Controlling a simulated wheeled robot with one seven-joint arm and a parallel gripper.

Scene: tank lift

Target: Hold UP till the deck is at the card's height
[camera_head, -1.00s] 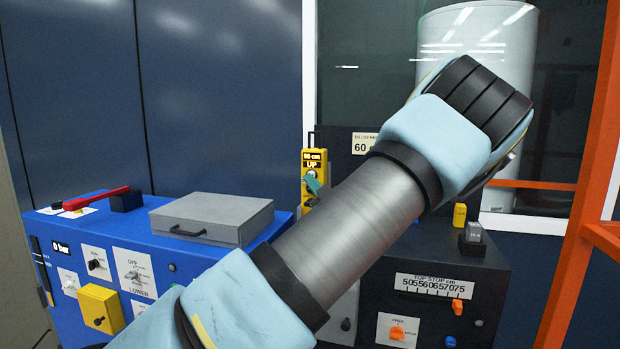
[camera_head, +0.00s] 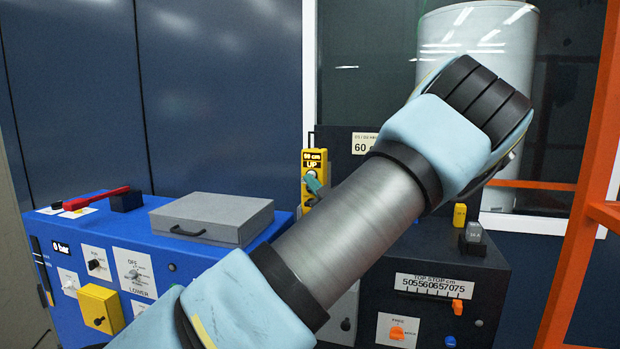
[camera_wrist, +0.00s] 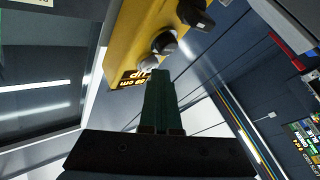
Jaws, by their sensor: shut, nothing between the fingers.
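The yellow pendant (camera_head: 315,165) has a small "cm" display at its top and an UP label below it. A teal tip shows at the pendant in the head view. I cannot tell whether the fingers press the button. I cannot clearly make out the deck.
A blue console (camera_head: 190,265) with a grey lidded box (camera_head: 212,217) stands left. A black box (camera_head: 490,290) with a "TOP STOP cm" scale stands right. An orange frame (camera_head: 575,230) is at the far right, with a white tank (camera_head: 475,70) behind glass.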

